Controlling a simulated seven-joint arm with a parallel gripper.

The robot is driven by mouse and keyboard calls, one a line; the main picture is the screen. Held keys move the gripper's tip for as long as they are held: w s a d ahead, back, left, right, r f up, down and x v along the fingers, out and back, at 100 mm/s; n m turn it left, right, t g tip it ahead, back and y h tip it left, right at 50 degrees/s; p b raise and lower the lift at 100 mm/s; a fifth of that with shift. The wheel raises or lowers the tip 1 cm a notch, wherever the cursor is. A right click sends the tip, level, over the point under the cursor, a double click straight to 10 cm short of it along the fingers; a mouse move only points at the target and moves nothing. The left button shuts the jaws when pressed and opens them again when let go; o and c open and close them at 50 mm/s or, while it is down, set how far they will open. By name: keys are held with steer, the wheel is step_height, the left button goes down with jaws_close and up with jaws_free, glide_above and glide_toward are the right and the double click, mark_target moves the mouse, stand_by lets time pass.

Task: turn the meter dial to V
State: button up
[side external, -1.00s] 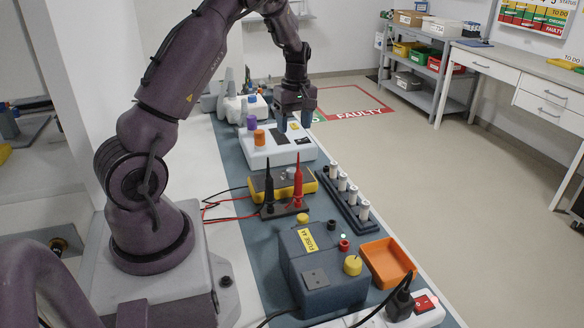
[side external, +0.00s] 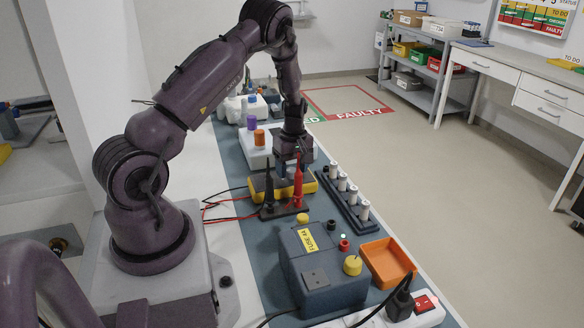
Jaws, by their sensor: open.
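The yellow-edged meter (side external: 310,187) lies on the blue-grey bench mat behind the two probes. Its dial and markings are hidden or too small to make out. My gripper (side external: 290,172) points down just above the meter, with open jaws and nothing visible between them. The black probe (side external: 268,188) and red probe (side external: 298,188) stand upright in a dark holder (side external: 283,211) in front of the meter. They partly cover my fingertips and the meter, so I cannot tell whether my fingers touch the dial.
A black rack (side external: 345,203) with several white cylinders stands right of the meter. A grey fuse box (side external: 325,275) and orange tray (side external: 387,262) are nearer. A white device (side external: 256,150) with an orange knob stands behind. Red and black leads (side external: 222,206) run left.

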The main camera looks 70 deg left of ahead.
steer(key=shift+c, duration=0.2)
steer(key=c, duration=0.9)
steer(key=shift+m, duration=0.3)
steer(key=m, duration=0.9)
steer(key=shift+y, duration=0.3)
steer(key=shift+d, duration=0.1)
steer(key=o, duration=0.9)
